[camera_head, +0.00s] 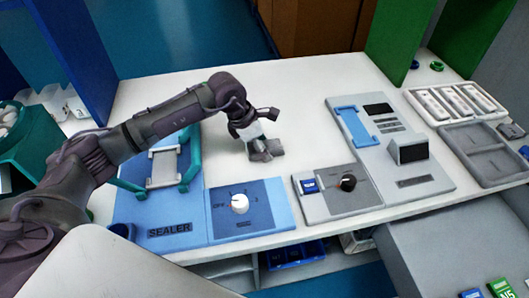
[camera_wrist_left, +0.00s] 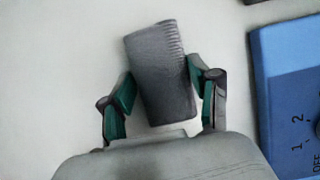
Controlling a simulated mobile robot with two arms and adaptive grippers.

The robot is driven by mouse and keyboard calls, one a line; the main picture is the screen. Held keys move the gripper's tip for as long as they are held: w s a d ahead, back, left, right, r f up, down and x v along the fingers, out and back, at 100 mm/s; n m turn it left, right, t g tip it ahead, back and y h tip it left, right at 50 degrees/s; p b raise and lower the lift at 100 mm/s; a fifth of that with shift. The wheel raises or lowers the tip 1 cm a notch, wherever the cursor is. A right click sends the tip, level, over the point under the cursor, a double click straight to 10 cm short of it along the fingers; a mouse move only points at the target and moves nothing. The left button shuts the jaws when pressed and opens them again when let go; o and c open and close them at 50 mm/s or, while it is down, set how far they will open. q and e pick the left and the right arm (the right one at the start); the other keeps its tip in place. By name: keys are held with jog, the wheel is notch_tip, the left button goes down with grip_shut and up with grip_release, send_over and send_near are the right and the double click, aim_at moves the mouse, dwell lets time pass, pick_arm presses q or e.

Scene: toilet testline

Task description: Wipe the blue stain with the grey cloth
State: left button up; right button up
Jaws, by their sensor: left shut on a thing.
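The grey cloth (camera_head: 266,151) is at the middle of the white table, just under my left gripper (camera_head: 257,141). In the left wrist view, my left gripper (camera_wrist_left: 162,92) has its green-padded fingers closed on both sides of the grey cloth (camera_wrist_left: 158,62), which looks like a folded block with a ribbed right edge. I cannot tell whether the cloth touches the table. I see no blue stain in either view; the cloth, gripper or arm may cover it. My right gripper is not in view.
The white table (camera_head: 300,105) is clear behind the cloth. In front are the blue sealer (camera_head: 160,215), a blue dial panel (camera_head: 250,208) and a grey dial panel (camera_head: 335,190). A grey device (camera_head: 400,150) and trays (camera_head: 490,152) stand at right. Blue and green partitions rise behind.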

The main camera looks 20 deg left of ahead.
aim_at(272, 168)
pick_arm(q)
jog(key=shift+w+a+b, duration=0.55)
jog(key=shift+w+a, duration=0.15)
jog(key=shift+w, duration=0.35)
jog(key=shift+w+a+f+b, duration=0.1)
jog(key=shift+w+a+b, duration=0.3)
jog(key=shift+w, duration=0.2)
jog(key=shift+w+a+f+b, duration=0.1)
jog(key=shift+w+a+b, duration=0.3)
jog(key=shift+w, duration=0.15)
jog(key=shift+w+a, duration=0.2)
jog(key=shift+w, duration=0.15)
jog(key=shift+w+a+r, duration=0.1)
jog(key=shift+r, duration=0.1)
jog(key=shift+s+d, duration=0.45)
jog(key=shift+s, duration=0.2)
jog(key=shift+s+d+p, duration=0.25)
jog(key=shift+s+d, duration=0.4)
jog(key=shift+s, duration=0.3)
jog(key=shift+s+d+p, duration=0.25)
jog(key=shift+s+d, duration=0.35)
jog(key=shift+s, duration=0.35)
jog(key=shift+s+d, duration=0.55)
jog(key=shift+s, duration=0.25)
jog(key=shift+s+d, duration=0.6)
jog(key=shift+s, duration=0.25)
jog(key=shift+s+d, duration=0.55)
jog(key=shift+s, duration=0.25)
